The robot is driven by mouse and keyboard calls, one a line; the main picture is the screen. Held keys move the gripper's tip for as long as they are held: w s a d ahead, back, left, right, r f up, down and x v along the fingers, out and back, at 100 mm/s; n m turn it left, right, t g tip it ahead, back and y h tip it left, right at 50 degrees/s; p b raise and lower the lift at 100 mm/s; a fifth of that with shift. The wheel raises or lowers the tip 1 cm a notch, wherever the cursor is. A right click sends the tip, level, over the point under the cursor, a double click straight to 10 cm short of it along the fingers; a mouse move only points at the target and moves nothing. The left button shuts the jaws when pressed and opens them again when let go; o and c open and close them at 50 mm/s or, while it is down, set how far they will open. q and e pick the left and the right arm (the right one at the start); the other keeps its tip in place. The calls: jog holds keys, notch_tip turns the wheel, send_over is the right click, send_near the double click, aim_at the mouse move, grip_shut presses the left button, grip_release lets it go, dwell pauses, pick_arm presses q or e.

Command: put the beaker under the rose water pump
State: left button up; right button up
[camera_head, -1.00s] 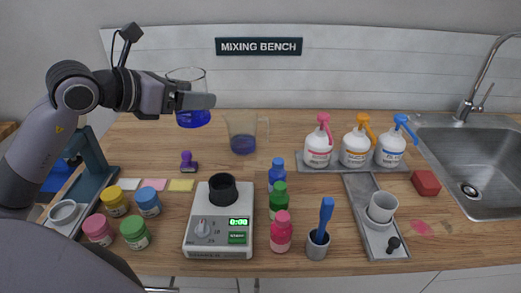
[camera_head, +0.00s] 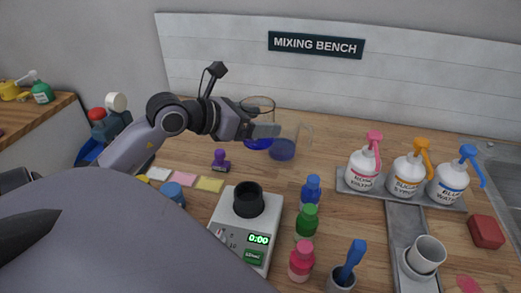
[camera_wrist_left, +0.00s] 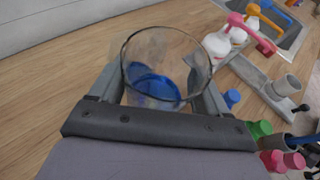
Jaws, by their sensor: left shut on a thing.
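The clear glass beaker (camera_head: 257,105) with blue liquid is between the fingers of my left gripper (camera_head: 262,131), which is shut on it. In the left wrist view the beaker (camera_wrist_left: 165,50) stands roughly upright between both fingers. A clear jug (camera_head: 283,149) with blue liquid stands on the counter just right of the beaker, partly behind the gripper. The rose water pump (camera_head: 363,164), a white bottle with a pink head, stands to the right on a grey tray; it also shows in the left wrist view (camera_wrist_left: 218,44). My right gripper is not in view.
The orange pump (camera_head: 409,172) and blue pump (camera_head: 450,183) stand beside it on the tray (camera_head: 395,194). A scale with a black cup (camera_head: 249,200) and several small bottles stand in front. A white cup (camera_head: 425,254) is on a grey strip. Counter between jug and pumps is clear.

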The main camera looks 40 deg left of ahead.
pick_arm(q)
notch_tip(320, 180, down, 11)
jog(key=shift+r, duration=0.15)
dwell(0.4)
jog(key=o, duration=1.1)
